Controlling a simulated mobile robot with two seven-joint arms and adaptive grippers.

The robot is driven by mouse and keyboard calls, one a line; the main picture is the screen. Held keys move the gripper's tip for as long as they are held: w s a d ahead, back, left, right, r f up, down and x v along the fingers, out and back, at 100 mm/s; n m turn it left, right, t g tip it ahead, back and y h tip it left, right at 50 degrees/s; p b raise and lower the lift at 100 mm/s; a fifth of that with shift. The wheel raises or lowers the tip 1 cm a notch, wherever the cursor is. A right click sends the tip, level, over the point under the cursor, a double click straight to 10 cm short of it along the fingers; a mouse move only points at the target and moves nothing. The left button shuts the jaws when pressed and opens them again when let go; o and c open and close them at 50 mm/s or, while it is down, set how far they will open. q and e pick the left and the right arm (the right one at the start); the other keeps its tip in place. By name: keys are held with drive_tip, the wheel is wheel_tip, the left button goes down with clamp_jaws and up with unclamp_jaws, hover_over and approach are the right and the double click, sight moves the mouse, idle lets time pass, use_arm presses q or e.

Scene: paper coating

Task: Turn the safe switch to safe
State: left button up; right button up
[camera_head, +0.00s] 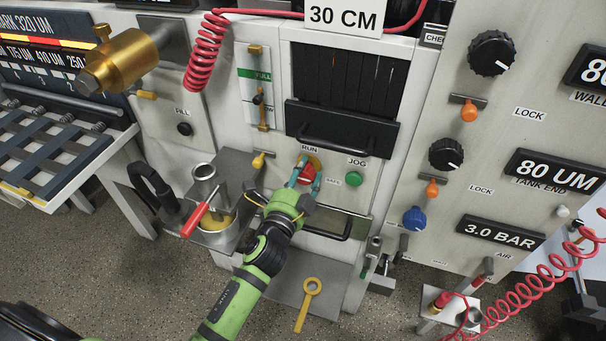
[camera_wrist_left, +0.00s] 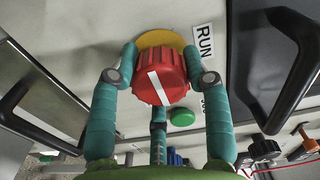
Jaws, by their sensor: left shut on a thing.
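The safe switch is a red knob (camera_head: 306,173) with a yellow backing ring on the grey panel. The RUN label (camera_head: 309,148) is above it and the SAFE label (camera_head: 333,181) is to its right. My left gripper (camera_head: 304,179) is at the knob with its teal fingers around it. In the left wrist view, two fingers of the left gripper (camera_wrist_left: 164,76) press on either side of the red knob (camera_wrist_left: 170,66), and a third finger is below. The knob's white line (camera_wrist_left: 158,88) is slightly tilted there. The second label is mostly hidden behind a finger.
A green JOG button (camera_head: 354,178) sits right of the knob. A black handle (camera_head: 335,141) is above and another handle (camera_head: 330,230) below. A cup with a red-handled tool (camera_head: 201,219) stands at left. A yellow wrench (camera_head: 308,303) lies on a low plate.

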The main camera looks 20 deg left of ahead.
use_arm(q)
drive_tip(key=shift+d+f, duration=0.2)
drive_tip(key=shift+d, duration=0.05)
drive_tip(key=o, duration=1.2)
drive_tip(key=shift+c, duration=0.2)
drive_tip(key=shift+r, duration=0.15)
drive_tip(key=shift+s+a, duration=0.1)
drive_tip(key=shift+s, duration=0.15)
drive_tip(key=s, duration=1.1)
drive_tip(key=shift+s, duration=0.3)
drive_tip(key=shift+a, duration=0.1)
